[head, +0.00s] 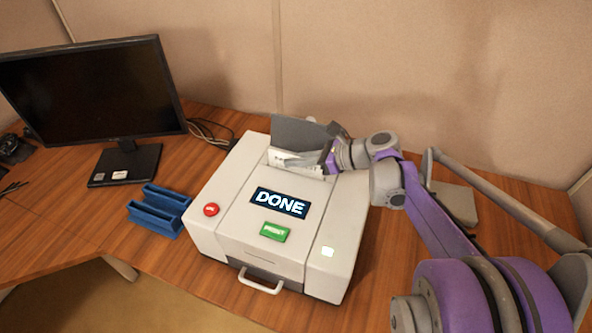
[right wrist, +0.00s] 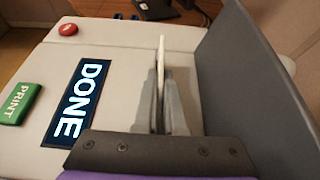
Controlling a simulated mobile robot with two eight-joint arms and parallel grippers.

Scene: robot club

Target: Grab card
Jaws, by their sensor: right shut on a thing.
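A white card (right wrist: 162,55) stands on edge between the fingers of my right gripper (right wrist: 160,95) in the right wrist view. The right gripper (head: 306,163) is shut on the card at the back slot of a white printer (head: 228,190), in front of its raised grey flap (head: 300,131). In the head view the fingers partly cover the card, so its lower edge is hard to make out. The printer's screen (head: 279,202) reads DONE. My left gripper is in neither view.
A green PRINT button (head: 275,232) and a red button (head: 211,210) are on the printer's top. A blue rack (head: 158,212) stands to its left, beside a black monitor (head: 95,90). The wooden desk (head: 130,262) is clear at the front left. A partition wall rises behind.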

